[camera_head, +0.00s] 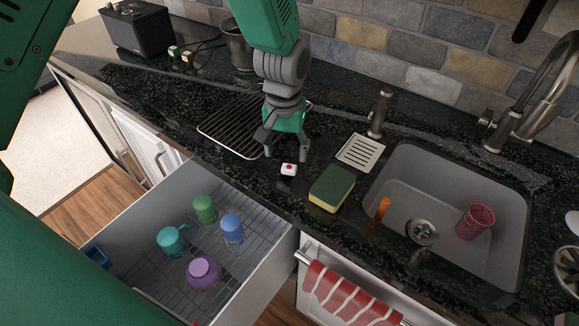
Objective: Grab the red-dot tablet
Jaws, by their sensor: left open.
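The red-dot tablet (289,169) is a small white block with a red spot on top. It lies on the black stone counter, left of the sponge. My left gripper (286,154) points down just behind it, with its two fingers spread apart. Nothing shows between the fingers. The tablet lies in front of the fingers, nearer the right one; whether they touch it cannot be told. My right gripper is not in view.
A wire rack (232,125) lies left of my gripper. A green-yellow sponge (332,187), a slotted soap tray (360,153) and a sink (405,178) are to the right. Below, an open drawer (268,278) holds several cups. Two small blocks (187,56) lie at the back left.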

